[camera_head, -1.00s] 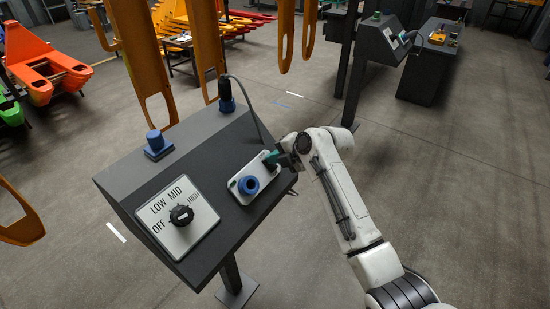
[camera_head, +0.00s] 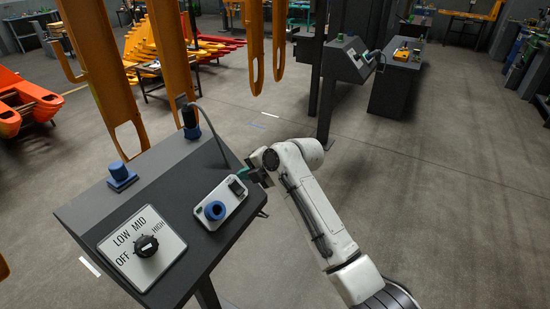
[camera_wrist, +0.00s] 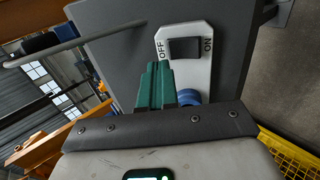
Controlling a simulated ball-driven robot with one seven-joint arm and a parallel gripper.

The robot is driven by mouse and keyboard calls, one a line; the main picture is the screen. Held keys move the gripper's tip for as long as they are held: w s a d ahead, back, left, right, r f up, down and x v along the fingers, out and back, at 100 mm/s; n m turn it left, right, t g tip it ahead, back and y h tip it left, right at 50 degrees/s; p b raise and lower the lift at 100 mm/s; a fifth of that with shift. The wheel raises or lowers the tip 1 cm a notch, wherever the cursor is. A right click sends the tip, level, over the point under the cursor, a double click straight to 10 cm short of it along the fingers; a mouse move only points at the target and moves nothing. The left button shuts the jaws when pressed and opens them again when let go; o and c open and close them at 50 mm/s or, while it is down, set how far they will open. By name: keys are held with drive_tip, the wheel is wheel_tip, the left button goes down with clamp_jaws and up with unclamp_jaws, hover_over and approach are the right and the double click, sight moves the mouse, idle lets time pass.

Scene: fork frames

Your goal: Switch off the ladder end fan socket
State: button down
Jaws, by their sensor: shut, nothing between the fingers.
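The socket plate (camera_head: 228,198) is white and lies on the sloping top of a dark grey console. It carries a black rocker switch (camera_head: 237,187) and a round blue socket (camera_head: 214,211). In the wrist view the rocker (camera_wrist: 184,49) sits between the word OFF on its left and ON on its right; I cannot tell which side is pressed in. My gripper (camera_head: 251,168) has green fingers and is at the plate's right end, beside the rocker. In the wrist view the gripper (camera_wrist: 157,68) is shut and empty, just below OFF, partly hiding the plate and blue socket.
A dial plate (camera_head: 142,248) marked OFF, LOW, MID and HIGH has a black knob (camera_head: 146,246). A blue cap (camera_head: 121,175) and a plug with a grey cable (camera_head: 190,120) stand along the console's back edge. Orange uprights (camera_head: 100,80) rise behind. Open floor lies right.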

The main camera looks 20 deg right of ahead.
drive_tip(key=s+d+r+b, duration=0.2)
drive_tip(key=s+r, duration=0.3)
drive_tip(key=r, duration=0.3)
drive_tip(key=shift+d, duration=0.85)
drive_tip(key=shift+s+r, duration=0.1)
drive_tip(key=s+f+m+g+h, duration=0.3)
drive_tip(key=s+f+m, duration=1.1)
drive_tip(key=s+f, duration=0.7)
drive_tip(key=s+d+f+m+g+h, duration=0.1)
drive_tip(key=s+m, duration=0.3)
drive_tip(key=s, duration=0.4)
drive_tip(key=s+d+f+m+g+h, duration=0.1)
drive_tip(key=s+d+f+m+g, duration=0.1)
drive_tip(key=s, duration=0.6)
drive_tip(key=s+d+f+m+g+h, duration=0.1)
drive_tip(key=s+d+f+m, duration=0.1)
drive_tip(key=s+d+m, duration=0.2)
drive_tip(key=s+m, duration=0.2)
drive_tip(key=s, duration=0.1)
drive_tip(key=shift+s, duration=0.4)
